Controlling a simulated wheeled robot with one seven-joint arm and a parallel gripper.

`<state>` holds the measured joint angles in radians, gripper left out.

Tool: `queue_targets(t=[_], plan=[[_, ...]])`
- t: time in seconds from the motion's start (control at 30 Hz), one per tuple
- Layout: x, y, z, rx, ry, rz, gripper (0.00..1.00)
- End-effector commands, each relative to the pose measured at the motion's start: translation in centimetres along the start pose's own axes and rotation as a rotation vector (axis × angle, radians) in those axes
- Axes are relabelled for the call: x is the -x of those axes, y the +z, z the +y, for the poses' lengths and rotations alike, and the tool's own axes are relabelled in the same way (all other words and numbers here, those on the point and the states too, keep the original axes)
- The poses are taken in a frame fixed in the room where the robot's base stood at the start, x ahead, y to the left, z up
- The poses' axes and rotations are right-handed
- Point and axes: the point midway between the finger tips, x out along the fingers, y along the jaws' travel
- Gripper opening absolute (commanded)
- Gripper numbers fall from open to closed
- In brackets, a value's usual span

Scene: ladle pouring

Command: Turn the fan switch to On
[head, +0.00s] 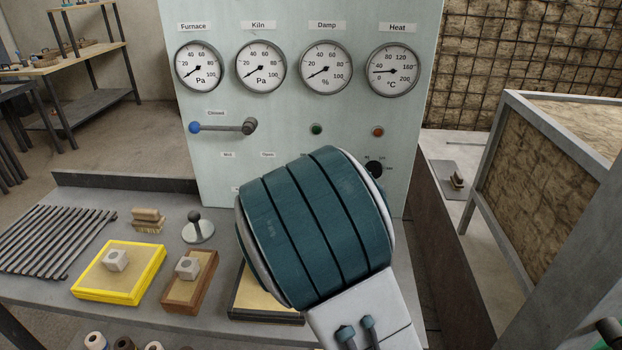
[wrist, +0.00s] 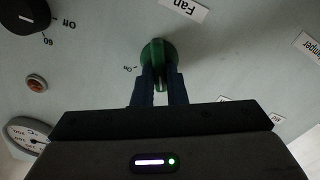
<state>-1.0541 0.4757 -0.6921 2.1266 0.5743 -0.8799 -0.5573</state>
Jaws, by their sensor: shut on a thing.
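The fan switch (wrist: 158,46) is a round green knob on the pale panel, in the middle of the wrist view. A "Fan" label (wrist: 184,9) sits above it there, and a small label that seems to read "On" (wrist: 130,68) lies to its left. My gripper (wrist: 158,78) is shut on the knob's ridge, with one dark blue finger on each side. The fingers hide part of the knob. In the head view my teal arm covers the gripper and the fan switch.
A black dial (head: 374,169) and an orange lamp (head: 378,132) are on the panel right of my arm. A blue-ended lever (head: 222,127) is at left, below a row of gauges. Yellow and brown trays (head: 161,268) (head: 210,262) stand on the bench at left.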

Motion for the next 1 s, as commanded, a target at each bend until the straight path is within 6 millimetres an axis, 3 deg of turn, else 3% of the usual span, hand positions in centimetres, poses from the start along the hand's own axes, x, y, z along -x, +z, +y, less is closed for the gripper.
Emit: queue_targets(t=[1.0], plan=[[0.0, 0.85, 0.36, -0.96, 0.0, 0.0, 0.0]])
